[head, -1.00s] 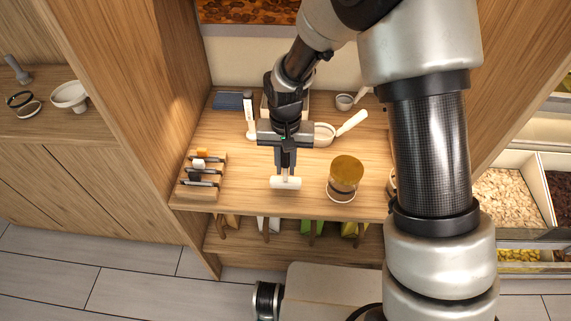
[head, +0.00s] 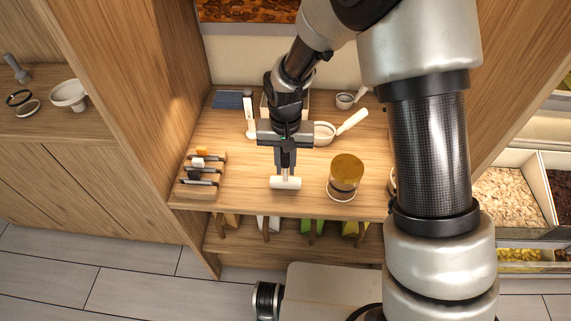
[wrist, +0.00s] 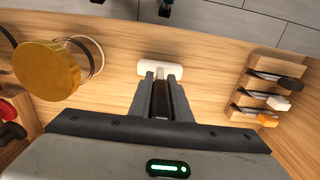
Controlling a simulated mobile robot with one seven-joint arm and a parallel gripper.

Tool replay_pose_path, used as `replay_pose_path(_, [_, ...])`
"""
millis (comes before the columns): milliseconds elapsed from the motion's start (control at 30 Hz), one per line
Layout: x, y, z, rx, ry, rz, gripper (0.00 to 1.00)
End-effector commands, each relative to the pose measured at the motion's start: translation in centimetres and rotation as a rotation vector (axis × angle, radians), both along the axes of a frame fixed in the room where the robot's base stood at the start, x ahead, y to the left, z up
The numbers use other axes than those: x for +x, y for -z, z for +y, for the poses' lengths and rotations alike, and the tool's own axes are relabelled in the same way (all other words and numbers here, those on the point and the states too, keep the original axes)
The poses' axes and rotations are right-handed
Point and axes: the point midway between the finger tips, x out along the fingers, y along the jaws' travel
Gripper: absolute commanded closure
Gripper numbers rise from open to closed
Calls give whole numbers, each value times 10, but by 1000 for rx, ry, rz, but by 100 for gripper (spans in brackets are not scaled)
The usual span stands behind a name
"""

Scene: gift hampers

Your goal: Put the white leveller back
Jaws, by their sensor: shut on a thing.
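The white leveller (head: 286,183) is a short white crossbar with a dark stem. My gripper (head: 285,169) is shut on its stem, with the crossbar just beyond the fingertips at the front of the wooden shelf (head: 240,184). In the wrist view, the white crossbar (wrist: 160,69) lies across the ends of my gripper's fingers (wrist: 162,98). I cannot tell whether it touches the shelf. A wooden rack (head: 197,192) stands to the left, holding tools with orange, white and black ends; it also shows at the right of the wrist view (wrist: 262,64).
A gold-lidded jar (head: 346,172) stands close to the right of my gripper. Behind are a white-handled pan (head: 324,134), a small cup (head: 345,101), an upright white-handled tool (head: 250,120) and a dark blue cloth (head: 228,99). Bare wood lies between rack and gripper.

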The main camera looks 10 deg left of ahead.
Motion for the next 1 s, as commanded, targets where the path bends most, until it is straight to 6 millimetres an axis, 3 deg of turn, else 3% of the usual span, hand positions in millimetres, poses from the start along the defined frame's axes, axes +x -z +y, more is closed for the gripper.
replay_pose_path(1000, [0, 5, 0, 0, 0, 0, 100])
